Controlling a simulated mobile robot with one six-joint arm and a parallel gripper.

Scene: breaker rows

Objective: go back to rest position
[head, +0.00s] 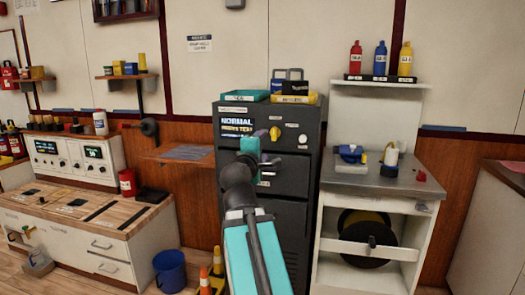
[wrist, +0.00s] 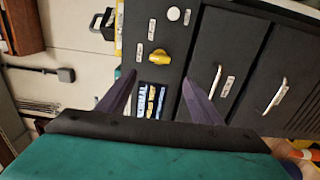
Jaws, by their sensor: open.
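My gripper (wrist: 158,76) is open in the wrist view, with two dark purple fingers apart and nothing between them. It points at the front of a black cabinet (head: 288,166). In the head view my arm reaches up in front of the cabinet, and its teal end covers part of the upper front. A yellow knob (head: 275,132) is on the cabinet's upper panel; it also shows in the wrist view (wrist: 157,56), beyond the fingertips and apart from them.
Trays (head: 245,96) lie on the cabinet top.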

